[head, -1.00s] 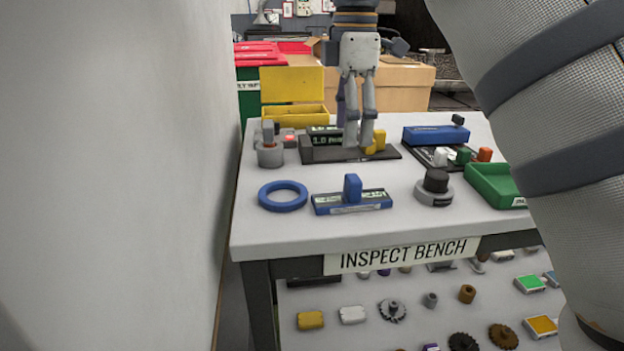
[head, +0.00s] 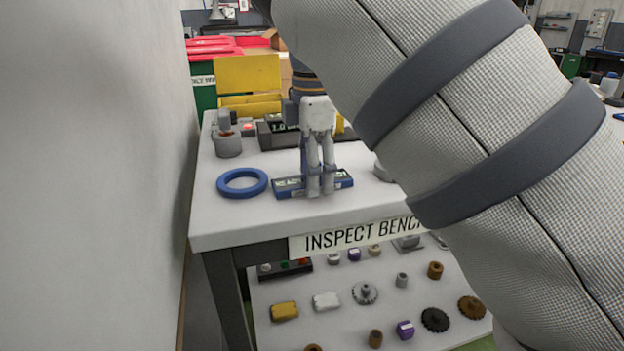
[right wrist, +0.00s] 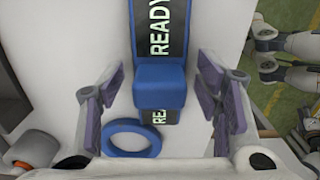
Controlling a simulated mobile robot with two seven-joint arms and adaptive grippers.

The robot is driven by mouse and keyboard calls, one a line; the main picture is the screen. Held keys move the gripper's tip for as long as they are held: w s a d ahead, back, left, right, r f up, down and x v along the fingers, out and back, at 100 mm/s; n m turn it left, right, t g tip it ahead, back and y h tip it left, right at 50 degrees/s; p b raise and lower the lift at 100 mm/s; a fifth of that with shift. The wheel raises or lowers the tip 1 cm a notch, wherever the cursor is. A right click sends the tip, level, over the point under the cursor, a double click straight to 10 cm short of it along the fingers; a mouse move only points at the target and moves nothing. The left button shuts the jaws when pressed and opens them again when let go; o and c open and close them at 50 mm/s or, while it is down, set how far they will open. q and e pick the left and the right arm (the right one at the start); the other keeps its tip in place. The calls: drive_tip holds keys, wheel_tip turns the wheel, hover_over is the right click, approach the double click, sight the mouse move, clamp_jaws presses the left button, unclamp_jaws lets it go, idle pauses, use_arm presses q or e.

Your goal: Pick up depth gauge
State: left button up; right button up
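The depth gauge, as I take it, is the blue block on a blue base with READY displays (right wrist: 160,83). It stands on the bench near its front edge; in the head view its base (head: 288,187) is partly hidden behind my right gripper (head: 321,185). In the right wrist view my right gripper (right wrist: 164,95) is open, its two purple-padded fingers apart on either side of the blue block. I see no contact between pads and block. Grey jointed parts (right wrist: 280,58) at that view's upper right may be my left gripper; their state is unclear.
A blue ring (head: 242,183) lies left of the gauge. A grey gauge stand (head: 228,142) and a black display unit (head: 275,132) stand behind. My right arm hides the bench's right side. Small parts fill the lower shelf (head: 405,290); a wall is at left.

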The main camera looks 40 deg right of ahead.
drive_tip(key=c, duration=1)
use_arm(q)
drive_tip(key=shift+t, duration=0.6)
drive_tip(key=w+r+p, duration=0.2)
drive_tip(key=w+r, duration=0.1)
drive_tip(key=shift+r+p, duration=0.15)
drive_tip(key=shift+p, duration=0.25)
use_arm(e)
wheel_tip(320, 180, up, 18)
drive_tip(key=shift+r, duration=0.1)
drive_tip(key=o, duration=0.6)
drive_tip(key=c, duration=0.3)
use_arm(q)
drive_tip(key=shift+s+d, duration=0.1)
